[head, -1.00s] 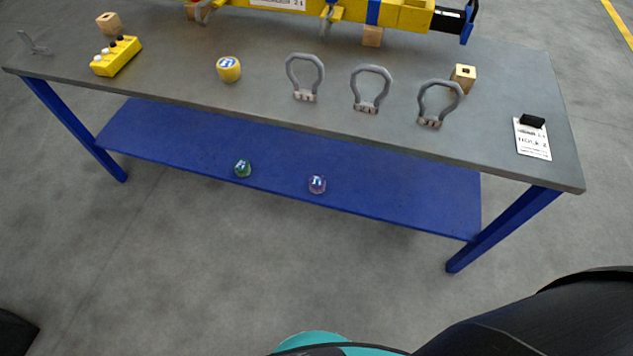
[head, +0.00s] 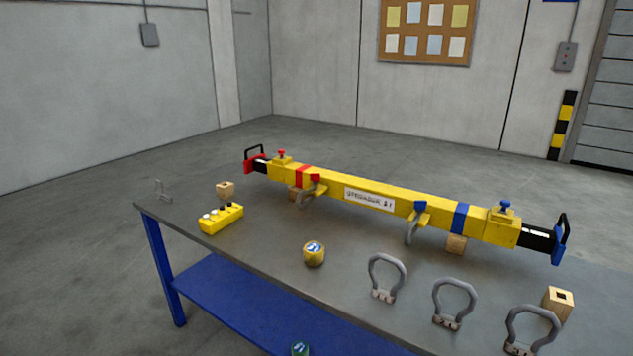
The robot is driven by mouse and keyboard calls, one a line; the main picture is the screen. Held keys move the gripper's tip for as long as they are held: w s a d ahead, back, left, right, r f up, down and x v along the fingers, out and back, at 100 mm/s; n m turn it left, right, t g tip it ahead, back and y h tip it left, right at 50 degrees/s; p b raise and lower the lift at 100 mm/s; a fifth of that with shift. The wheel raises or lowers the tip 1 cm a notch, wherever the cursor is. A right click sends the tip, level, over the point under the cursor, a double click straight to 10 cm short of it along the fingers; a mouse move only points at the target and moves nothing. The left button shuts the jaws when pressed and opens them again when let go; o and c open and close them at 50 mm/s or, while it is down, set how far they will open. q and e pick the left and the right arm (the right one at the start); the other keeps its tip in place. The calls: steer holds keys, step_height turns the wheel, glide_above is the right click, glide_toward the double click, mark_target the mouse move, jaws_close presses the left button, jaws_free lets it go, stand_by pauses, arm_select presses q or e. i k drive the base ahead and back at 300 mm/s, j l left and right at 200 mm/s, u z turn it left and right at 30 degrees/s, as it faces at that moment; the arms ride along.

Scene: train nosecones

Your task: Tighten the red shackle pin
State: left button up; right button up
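A yellow spreader beam (head: 400,200) lies along the back of the grey table. Its left part has a red band (head: 303,175), a red knob (head: 281,153) on top and a red end handle (head: 255,163). A small red piece (head: 316,178) sits at the beam's front beside the red band, above a grey hanging shackle (head: 304,196); it looks like the red pin, but how far it is screwed in is too small to tell. A blue piece (head: 420,206) sits above a second hanging shackle (head: 411,229). Neither gripper is in view.
Three loose grey shackles (head: 386,278) (head: 455,303) (head: 531,330) stand on the front right of the table (head: 345,275). Floor left of the table is clear.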

mark_target(315, 178)
steer(key=i+j+z, duration=0.1)
steer(key=z, duration=0.95)
steer(key=j+z, duration=0.4)
steer(key=j, duration=0.35)
steer(key=j+z, duration=0.35)
steer(key=j, duration=0.4)
steer(key=k+j+z, duration=0.1)
steer(key=j+z, duration=0.3)
steer(key=j, duration=0.35)
